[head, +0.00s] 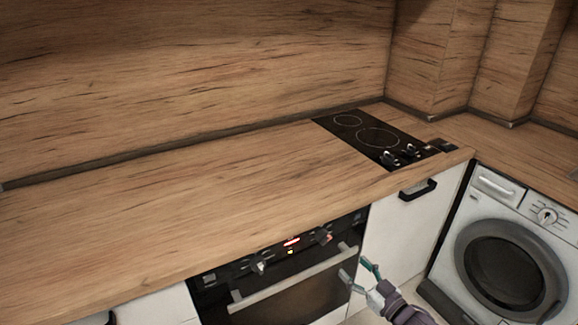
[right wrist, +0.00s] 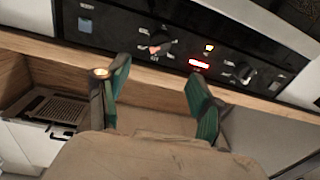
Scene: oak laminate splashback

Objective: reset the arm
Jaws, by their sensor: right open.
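My right gripper (head: 359,274) is open in the head view, low in front of the right end of the oven (head: 300,297), near its handle. Nothing shows between its fingers. In the right wrist view its two green fingers (right wrist: 160,92) are spread apart, with the oven's black control panel (right wrist: 130,30) beyond them. The panel has knobs and a lit red display (right wrist: 199,64). I cannot tell whether the gripper touches the oven. My left gripper is not in view.
The wooden countertop (head: 150,210) is bare left of the black cooktop (head: 365,137). A white cabinet with a black handle (head: 418,190) stands right of the oven. A washing machine (head: 510,250) stands farther right.

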